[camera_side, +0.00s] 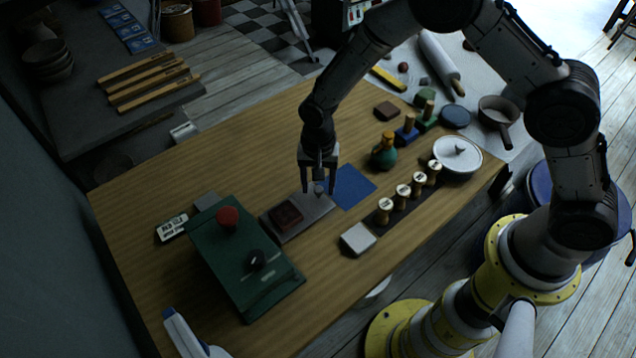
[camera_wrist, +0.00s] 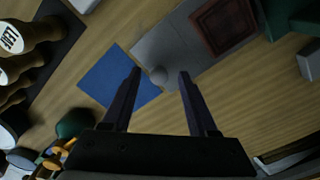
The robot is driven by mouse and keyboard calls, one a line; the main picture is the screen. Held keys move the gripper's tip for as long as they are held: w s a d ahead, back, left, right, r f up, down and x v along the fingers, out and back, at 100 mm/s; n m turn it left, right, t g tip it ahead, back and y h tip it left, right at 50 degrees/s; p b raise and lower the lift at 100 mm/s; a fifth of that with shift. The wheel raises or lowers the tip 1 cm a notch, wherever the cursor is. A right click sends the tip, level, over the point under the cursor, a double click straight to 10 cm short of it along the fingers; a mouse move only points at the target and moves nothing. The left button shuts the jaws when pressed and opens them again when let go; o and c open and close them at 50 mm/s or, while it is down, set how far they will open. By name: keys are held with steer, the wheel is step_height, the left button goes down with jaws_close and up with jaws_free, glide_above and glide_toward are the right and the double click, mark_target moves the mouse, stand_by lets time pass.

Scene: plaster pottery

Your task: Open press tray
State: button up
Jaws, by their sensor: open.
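The green press (camera_side: 213,252) is a box with a red knob (camera_side: 228,217) and a black knob (camera_side: 256,260) on top. A corner of it shows in the wrist view (camera_wrist: 299,25). The grey press tray (camera_side: 318,207) extends from the press's right side with a dark red-brown square block (camera_side: 287,215) on it; both also show in the wrist view, tray (camera_wrist: 172,44) and block (camera_wrist: 222,27). A round grey knob (camera_wrist: 158,75) is at the tray's outer end. My gripper (camera_side: 318,190) points down, open, its fingers on either side of the knob; I cannot tell whether they touch it.
A blue square (camera_side: 353,187) lies beside the tray's outer end. Several labelled stamps (camera_side: 403,194) stand in a row to the right, near a pale block (camera_side: 357,239).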

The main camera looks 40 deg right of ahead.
step_height(320, 180, up, 14)
stand_by(0.6)
steer(key=shift+d, duration=0.1)
steer(key=s+d+r+t, duration=0.2)
steer(key=s+d+r, duration=0.25)
steer(key=r, duration=0.45)
steer(key=s+d+r+t, duration=0.25)
steer(key=d+r, duration=0.35)
steer(key=r, duration=0.3)
steer(key=s+d+f+n, duration=0.1)
steer(key=s+n, duration=0.3)
steer(key=s, duration=0.5)
steer(key=s+d+f+n+t, duration=0.1)
steer(key=s+d+n, duration=0.2)
steer(key=s, duration=0.6)
steer(key=shift+d+f+n, duration=0.2)
steer(key=shift+d+n, duration=0.15)
steer(key=shift+n, duration=0.65)
